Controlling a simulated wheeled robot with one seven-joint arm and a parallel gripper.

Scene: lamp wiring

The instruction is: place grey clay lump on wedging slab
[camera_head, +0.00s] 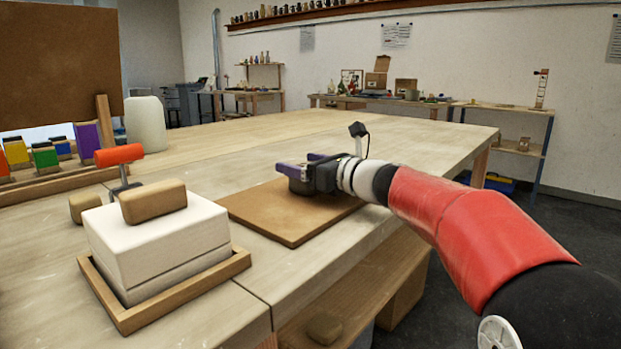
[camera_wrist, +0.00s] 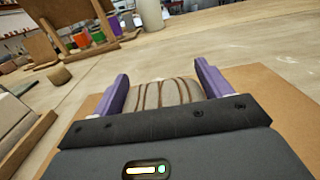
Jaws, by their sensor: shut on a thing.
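My gripper (camera_head: 304,165) is low over a flat brown board (camera_head: 285,232) on the worktable. In the wrist view its two purple fingers (camera_wrist: 160,80) are shut on a grey lump (camera_wrist: 165,94) with several brown lines across it. The board also shows in the wrist view (camera_wrist: 252,85). Left of it stands a thick white block (camera_head: 160,245) in a shallow wooden tray (camera_head: 180,301). Either could be the wedging slab; I cannot tell which.
A tan lump (camera_head: 152,202) sits on the white block. Behind it are a red-handled tool (camera_head: 119,154) and another tan lump (camera_head: 85,206). A rack of coloured blocks (camera_head: 45,157) and a pale jar (camera_head: 145,125) stand farther back. The table behind the board (camera_head: 270,140) is clear.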

